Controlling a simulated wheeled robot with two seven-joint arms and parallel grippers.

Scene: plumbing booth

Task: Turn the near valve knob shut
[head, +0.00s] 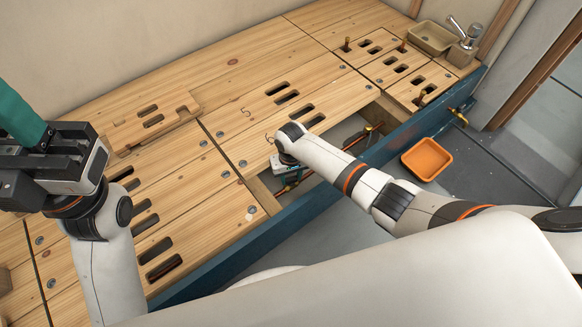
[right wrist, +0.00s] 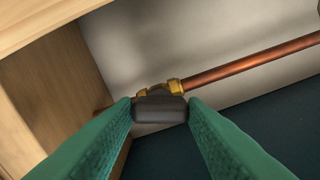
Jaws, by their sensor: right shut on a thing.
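The near valve knob (right wrist: 160,109) is a dark grey block in the right wrist view, in front of a brass valve body (right wrist: 157,90) on a copper pipe (right wrist: 255,62). The green fingers of my right gripper (right wrist: 160,112) are shut on it, one on each side. In the head view my right gripper (head: 288,181) reaches down into the opening in the bench, and my wrist hides most of the knob. My left gripper (head: 22,118) is raised at the left edge, clear of the valve. Its teal fingers are partly cut off, so its opening is unclear.
The slotted wooden bench (head: 245,65) has a blue front rail (head: 235,245) close to my right arm. A loose slotted board (head: 150,122) lies on it. An orange tray (head: 427,158) lies below, and a sink (head: 432,38) stands at the back right. A wooden wall borders the valve.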

